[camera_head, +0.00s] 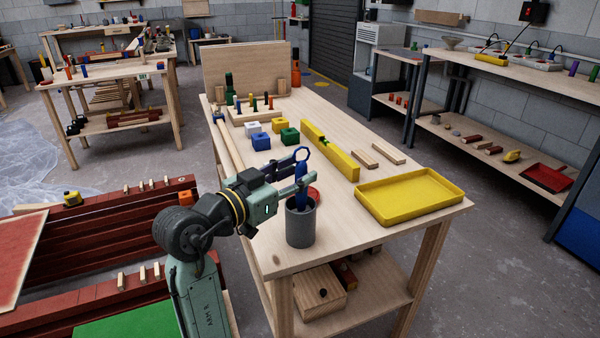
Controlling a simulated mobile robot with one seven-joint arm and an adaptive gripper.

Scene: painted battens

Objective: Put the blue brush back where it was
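The blue brush (300,200) stands roughly upright with its lower end inside a dark grey cup (300,228) near the front of the workbench. My gripper (304,177) reaches in from the left, just above the cup's rim. Its fingers are at the brush's upper part, and a blue ring shows just above them. The fingers overlap the brush in this view, so whether they press on it or stand slightly apart is not clear. The brush's lower end is hidden in the cup.
A red round thing (314,193) lies behind the cup. A yellow tray (408,218) is to the right, with a yellow batten (330,150) and two wood strips beyond. Several coloured blocks (261,142) lie behind the gripper.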

